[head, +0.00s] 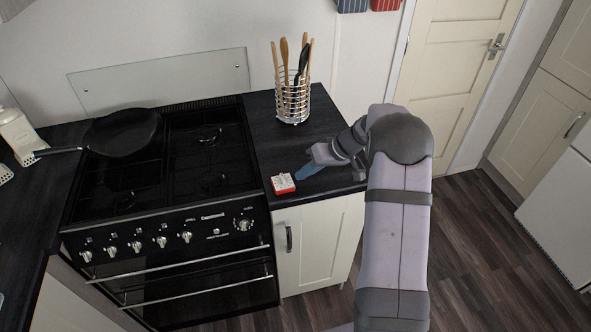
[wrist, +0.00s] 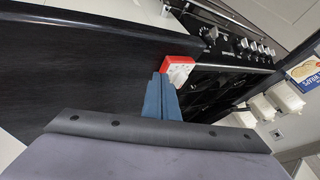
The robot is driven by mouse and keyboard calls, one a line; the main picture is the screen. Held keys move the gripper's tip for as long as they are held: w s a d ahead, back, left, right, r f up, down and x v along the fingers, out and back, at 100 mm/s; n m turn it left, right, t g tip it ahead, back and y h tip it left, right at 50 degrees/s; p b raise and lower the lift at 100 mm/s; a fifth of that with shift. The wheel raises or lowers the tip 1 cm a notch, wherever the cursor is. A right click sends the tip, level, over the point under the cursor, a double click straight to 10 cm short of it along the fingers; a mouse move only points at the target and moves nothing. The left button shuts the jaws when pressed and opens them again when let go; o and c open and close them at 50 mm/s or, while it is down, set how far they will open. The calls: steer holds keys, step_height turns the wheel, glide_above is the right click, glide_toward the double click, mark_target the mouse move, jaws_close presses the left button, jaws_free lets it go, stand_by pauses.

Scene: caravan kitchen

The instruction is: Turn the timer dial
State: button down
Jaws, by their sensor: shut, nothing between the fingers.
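A small red box with a white, marked face (head: 283,184) lies on the dark counter near its front edge, beside the stove; it looks like the timer. It also shows in the wrist view (wrist: 178,71), just past my fingertips. Its dial is too small to make out. My gripper (head: 303,176) is low over the counter, just right of the box, its blue fingers shut and empty. In the wrist view the fingertips (wrist: 159,80) appear very close to the box; I cannot tell whether they touch it.
The black stove (head: 175,180) stands left of the box, with several knobs and a larger round dial (head: 243,224) on its front. A frying pan (head: 122,132) sits on its back left. A wire utensil holder (head: 292,105) stands behind my gripper. The counter between them is clear.

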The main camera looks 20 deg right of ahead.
mark_target(287, 181)
steer(key=shift+s+a+r+p, duration=0.1)
steer(key=shift+a+p, duration=0.5)
steer(key=shift+a, duration=0.85)
steer(key=shift+s+a+m+t+h+b, duration=0.25)
steer(key=shift+m+t+b, duration=0.45)
steer(key=shift+b, duration=0.95)
